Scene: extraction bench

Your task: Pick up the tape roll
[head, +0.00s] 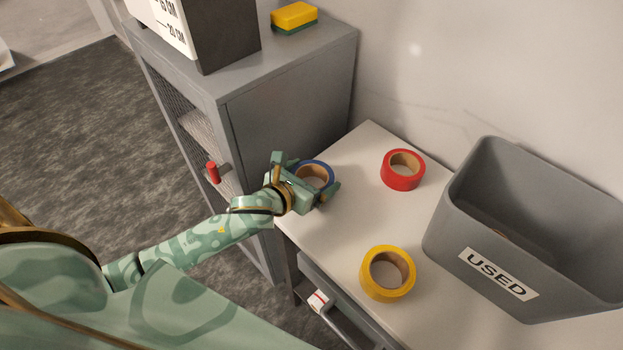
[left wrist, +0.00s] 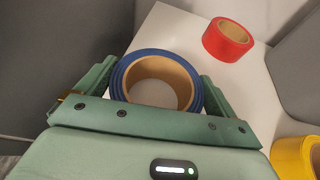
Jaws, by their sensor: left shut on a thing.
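A blue tape roll (head: 317,166) with a brown core is between the fingers of my left gripper (head: 308,178), over the left end of the white bench top. In the left wrist view the blue tape roll (left wrist: 121,72) has a finger of my left gripper (left wrist: 155,88) against each side, and the gripper is shut on it. I cannot tell whether the roll touches the bench. A red tape roll (head: 403,181) lies on the bench to its right. A yellow tape roll (head: 387,293) lies nearer the front. My right gripper is not in view.
A grey bin labelled USED (head: 445,225) stands at the right of the white bench top (head: 345,230). A grey cabinet (head: 290,110) rises close behind my left gripper, with a yellow sponge (head: 294,14) on top. The bench between the rolls is clear.

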